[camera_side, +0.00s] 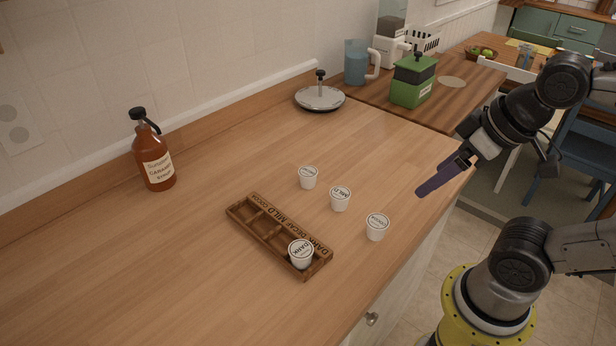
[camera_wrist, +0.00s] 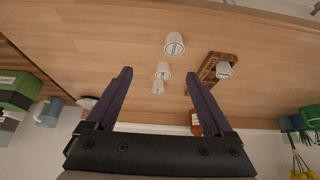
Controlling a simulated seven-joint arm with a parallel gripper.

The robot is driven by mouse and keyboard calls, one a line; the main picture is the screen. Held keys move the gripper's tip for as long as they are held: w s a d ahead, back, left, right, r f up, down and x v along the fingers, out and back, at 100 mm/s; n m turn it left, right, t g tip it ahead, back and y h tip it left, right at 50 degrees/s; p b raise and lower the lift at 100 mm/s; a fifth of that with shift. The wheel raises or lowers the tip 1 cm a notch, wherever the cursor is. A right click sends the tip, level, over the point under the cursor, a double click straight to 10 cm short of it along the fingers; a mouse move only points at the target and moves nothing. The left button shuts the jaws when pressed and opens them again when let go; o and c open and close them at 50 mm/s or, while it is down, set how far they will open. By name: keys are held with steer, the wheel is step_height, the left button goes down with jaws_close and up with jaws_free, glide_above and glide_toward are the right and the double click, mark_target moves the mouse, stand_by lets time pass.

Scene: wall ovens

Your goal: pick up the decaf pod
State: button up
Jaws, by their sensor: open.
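Three white pods stand upright and apart on the wooden counter: a back pod (camera_side: 308,178), a middle pod (camera_side: 340,199) whose label seems to read MILD, and a front pod (camera_side: 377,227). The back and front labels are too small to read surely, so I cannot tell which is decaf. In the wrist view the front pod (camera_wrist: 174,45) looks largest, with the middle pod (camera_wrist: 163,71) and back pod (camera_wrist: 158,87) below it. My gripper (camera_side: 428,186) is open and empty above the counter's right edge, right of the pods. Its purple fingers also show in the wrist view (camera_wrist: 158,74).
A wooden tray (camera_side: 262,231) with labelled compartments holds a pod marked DARK (camera_side: 301,255) at its near end. A syrup bottle (camera_side: 154,162) stands at left. A lidded pan (camera_side: 320,98), blue pitcher (camera_side: 356,64) and green canister (camera_side: 412,82) stand farther back.

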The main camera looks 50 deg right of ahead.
steer(key=w+r+m+g, duration=0.1)
steer(key=w+r+m, duration=0.5)
steer(key=m, duration=0.5)
steer(key=m+g+h, duration=0.1)
steer(key=m+g, duration=0.4)
steer(key=m, duration=0.4)
glide_above(308, 172)
step_height(308, 172, down, 14)
steer(key=shift+r, duration=0.1)
steer(key=shift+f, duration=2.95)
